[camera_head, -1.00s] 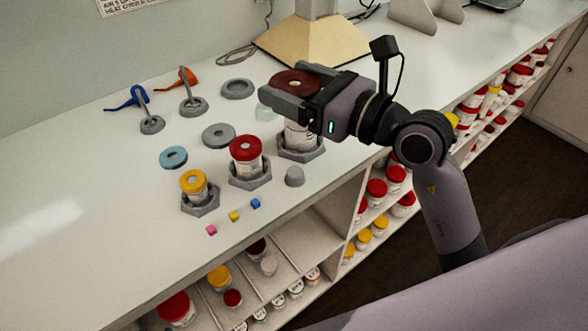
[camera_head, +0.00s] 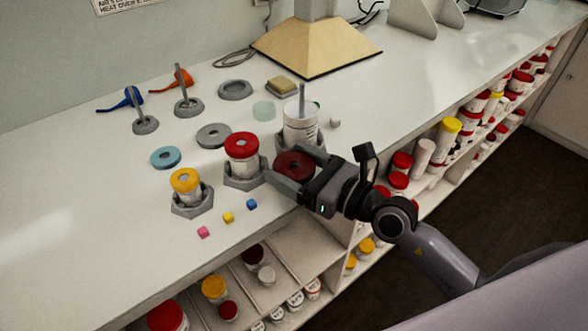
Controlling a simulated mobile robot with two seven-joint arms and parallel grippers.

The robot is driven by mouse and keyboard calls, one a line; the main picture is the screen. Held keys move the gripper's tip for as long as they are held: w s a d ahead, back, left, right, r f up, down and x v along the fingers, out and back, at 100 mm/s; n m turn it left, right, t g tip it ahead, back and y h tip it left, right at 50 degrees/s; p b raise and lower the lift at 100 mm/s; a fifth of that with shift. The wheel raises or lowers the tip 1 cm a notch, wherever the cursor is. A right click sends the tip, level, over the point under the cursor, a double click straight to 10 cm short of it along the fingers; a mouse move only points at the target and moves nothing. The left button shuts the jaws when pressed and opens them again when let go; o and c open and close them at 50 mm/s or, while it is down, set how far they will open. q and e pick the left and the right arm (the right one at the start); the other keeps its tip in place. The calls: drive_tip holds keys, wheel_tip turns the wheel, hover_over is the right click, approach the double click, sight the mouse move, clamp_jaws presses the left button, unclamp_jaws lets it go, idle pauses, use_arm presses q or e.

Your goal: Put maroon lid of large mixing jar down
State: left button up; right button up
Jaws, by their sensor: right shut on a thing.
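The maroon lid (camera_head: 293,164) is between the fingers of my right gripper (camera_head: 284,170), which is shut on it near the front edge of the counter. The lid is flat, with a small hole in its middle; I cannot tell whether it touches the counter. The large white mixing jar (camera_head: 299,127) stands open just behind the lid, with a grey rod (camera_head: 302,98) sticking up from it. Its grey holder is partly hidden by my gripper. My left gripper is not in view.
A red-lidded jar (camera_head: 241,147) in a grey holder stands close to the left of my right gripper. A yellow-lidded jar (camera_head: 185,181) and small cubes (camera_head: 228,217) are further left. Grey and blue rings (camera_head: 166,158) lie behind. The counter's far left is clear.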

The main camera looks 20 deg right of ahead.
drive_tip(key=shift+f+b, duration=0.4)
drive_tip(key=shift+f, duration=0.25)
drive_tip(key=o, duration=0.8)
drive_tip(key=shift+f, duration=0.1)
drive_tip(key=shift+c, duration=0.2)
